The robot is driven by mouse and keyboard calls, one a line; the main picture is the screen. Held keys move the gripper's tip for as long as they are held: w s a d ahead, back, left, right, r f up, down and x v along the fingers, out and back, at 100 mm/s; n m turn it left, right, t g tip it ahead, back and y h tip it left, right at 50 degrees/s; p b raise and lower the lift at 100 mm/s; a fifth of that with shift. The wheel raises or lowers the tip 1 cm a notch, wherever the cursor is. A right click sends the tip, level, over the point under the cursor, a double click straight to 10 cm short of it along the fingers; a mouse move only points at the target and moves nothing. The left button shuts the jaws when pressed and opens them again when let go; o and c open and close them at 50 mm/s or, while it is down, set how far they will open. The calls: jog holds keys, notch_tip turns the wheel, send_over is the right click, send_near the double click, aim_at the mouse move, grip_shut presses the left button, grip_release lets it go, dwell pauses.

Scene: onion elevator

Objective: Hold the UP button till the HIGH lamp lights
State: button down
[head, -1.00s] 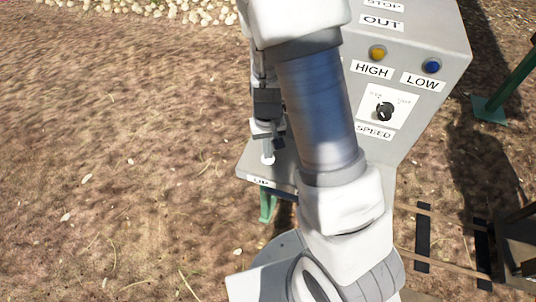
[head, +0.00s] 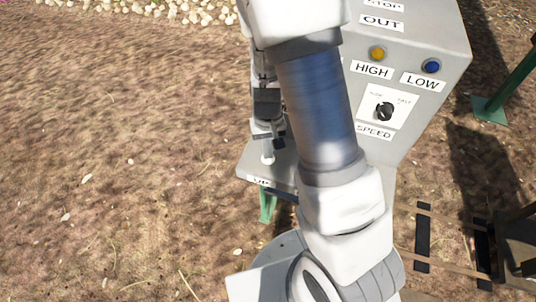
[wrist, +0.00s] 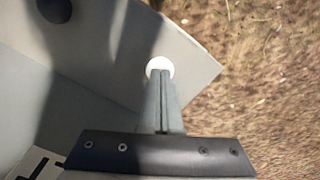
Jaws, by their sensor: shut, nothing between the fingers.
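The white UP button (head: 268,158) is on the low shelf of the grey control box, above the partly hidden UP label (head: 260,181). It also shows in the wrist view (wrist: 160,65). My gripper (wrist: 160,79) is shut and empty, pointing down, its fingertips overlapping the button's near edge. I cannot tell if they press it or sit just above it. The HIGH lamp (head: 377,53) is amber with no clear glow. The LOW lamp (head: 432,66) is blue, also without clear glow.
The SPEED knob (head: 384,111) is on the box's sloped face below the lamps. My arm crosses in front of the box and hides part of it. Bare ground (head: 120,150) lies open to the left. A dark round knob (wrist: 55,10) shows in the wrist view.

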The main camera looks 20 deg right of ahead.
dwell(0.4)
notch_tip(320, 180, up, 7)
jog(key=p, duration=0.5)
jog(key=shift+p, duration=0.4)
jog(key=shift+r, duration=0.1)
dwell(0.4)
jog(key=s+a+r+t+y, duration=0.1)
jog(key=s+r, duration=0.1)
jog(key=r, duration=0.7)
jog(key=s+a+r+t, duration=0.1)
jog(key=s+r+t, duration=0.1)
jog(key=r, duration=0.6)
jog(key=s+d+r+n+t+h, duration=0.1)
jog(key=s+d+r+t, duration=0.1)
jog(key=s+r, duration=0.8)
jog(key=shift+r+t, duration=0.3)
jog(key=shift+r, duration=0.15)
jog(key=shift+d, duration=0.2)
